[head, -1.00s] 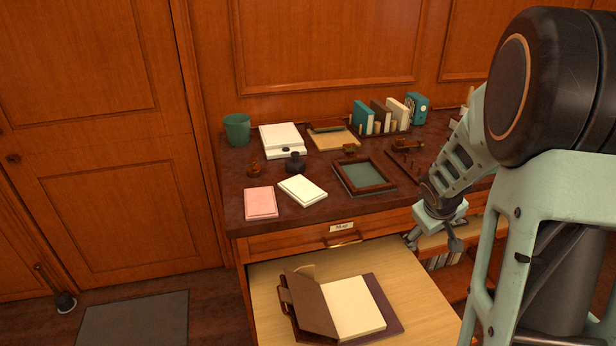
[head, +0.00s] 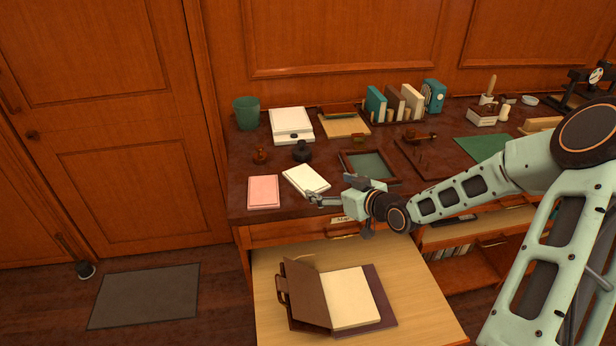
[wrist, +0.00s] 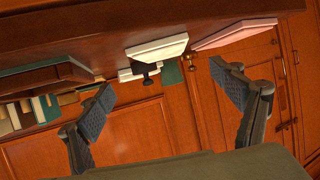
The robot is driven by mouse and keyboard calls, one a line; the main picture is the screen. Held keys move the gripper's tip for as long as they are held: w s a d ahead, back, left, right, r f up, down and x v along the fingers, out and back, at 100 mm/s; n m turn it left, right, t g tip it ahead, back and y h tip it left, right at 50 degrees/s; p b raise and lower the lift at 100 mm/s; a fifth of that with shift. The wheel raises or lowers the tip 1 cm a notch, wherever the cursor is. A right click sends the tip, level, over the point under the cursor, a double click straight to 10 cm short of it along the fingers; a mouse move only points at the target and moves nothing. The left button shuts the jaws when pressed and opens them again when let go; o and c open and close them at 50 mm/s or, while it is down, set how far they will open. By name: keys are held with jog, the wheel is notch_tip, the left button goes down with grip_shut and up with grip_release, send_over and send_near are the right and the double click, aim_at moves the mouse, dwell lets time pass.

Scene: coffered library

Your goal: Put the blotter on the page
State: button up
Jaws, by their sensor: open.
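An open book in the pulled-out drawer shows a cream page (head: 352,293), with a brown cover flap (head: 309,291) raised at its left. On the desktop stand a dark knobbed piece (head: 302,151) and a small brown knobbed piece (head: 261,155); I cannot tell for sure which thing is the blotter. The dark piece also shows in the wrist view (wrist: 147,80). My gripper (head: 325,194) is open and empty, over the desk's front edge by the white pad (head: 306,180). In the wrist view its fingers (wrist: 163,82) are spread wide.
A pink pad (head: 263,191) lies left of the white one. A framed green tray (head: 368,165) sits behind my gripper. A green cup (head: 246,112), a white box (head: 291,124) and a book rack (head: 394,106) stand at the back. The open drawer (head: 420,305) juts out below the desk.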

aim_at(306, 177)
jog(key=x, duration=0.4)
jog(key=shift+w+a+f, duration=0.2)
jog(key=shift+a, duration=0.1)
jog(key=shift+x, duration=2.65)
jog(key=shift+a+r, duration=0.1)
jog(key=shift+r, duration=0.05)
jog(key=shift+c, duration=0.7)
jog(key=c, duration=1.2)
jog(key=shift+r, duration=0.1)
jog(key=shift+c, duration=0.2)
